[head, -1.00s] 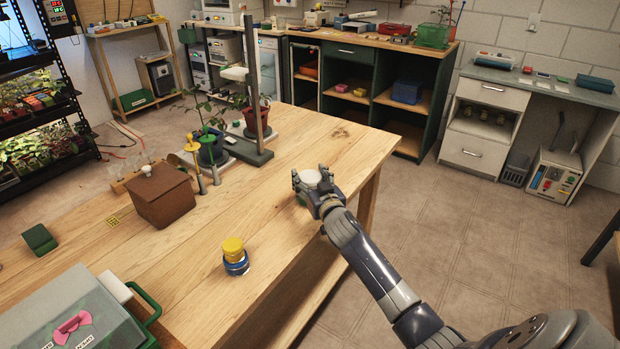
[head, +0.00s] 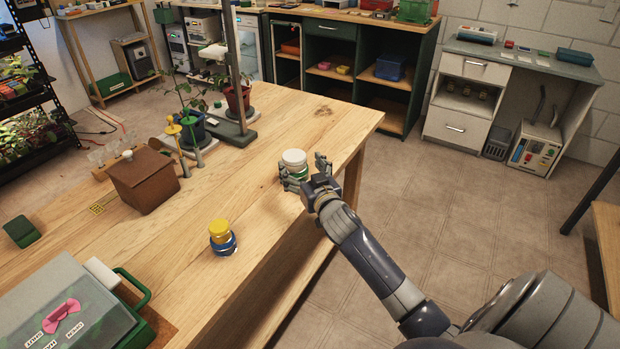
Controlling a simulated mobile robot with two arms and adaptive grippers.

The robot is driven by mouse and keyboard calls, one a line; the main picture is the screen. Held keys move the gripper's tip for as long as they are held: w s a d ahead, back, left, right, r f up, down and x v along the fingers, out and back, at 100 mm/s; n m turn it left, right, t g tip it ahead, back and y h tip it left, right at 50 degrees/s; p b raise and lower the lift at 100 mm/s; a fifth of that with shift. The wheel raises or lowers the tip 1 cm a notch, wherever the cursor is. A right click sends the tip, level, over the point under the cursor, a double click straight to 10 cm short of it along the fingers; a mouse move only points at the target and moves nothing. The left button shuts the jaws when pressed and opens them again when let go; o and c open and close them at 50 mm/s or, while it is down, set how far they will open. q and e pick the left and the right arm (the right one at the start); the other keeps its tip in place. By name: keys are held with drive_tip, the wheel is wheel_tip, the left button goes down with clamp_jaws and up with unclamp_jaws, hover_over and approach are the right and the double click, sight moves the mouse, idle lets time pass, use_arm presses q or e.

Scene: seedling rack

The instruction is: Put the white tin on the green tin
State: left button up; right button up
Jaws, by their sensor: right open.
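The white tin (head: 293,158) sits on top of the green tin (head: 298,172) near the table's right edge, and the stack looks upright. The green tin is partly hidden by my right gripper. My right gripper (head: 304,173) is open, with its fingers spread on either side of the stack at about the green tin's height. I cannot tell whether a finger touches a tin. My left gripper is not in view.
A yellow tin (head: 219,229) stands on a blue tin (head: 224,246) nearer the front of the wooden table (head: 255,215). A brown box (head: 143,182), potted plants and a grey stand (head: 228,130) are farther left. A grey case (head: 70,310) is at the front left.

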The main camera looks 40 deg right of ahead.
drive_tip(key=v, duration=0.6)
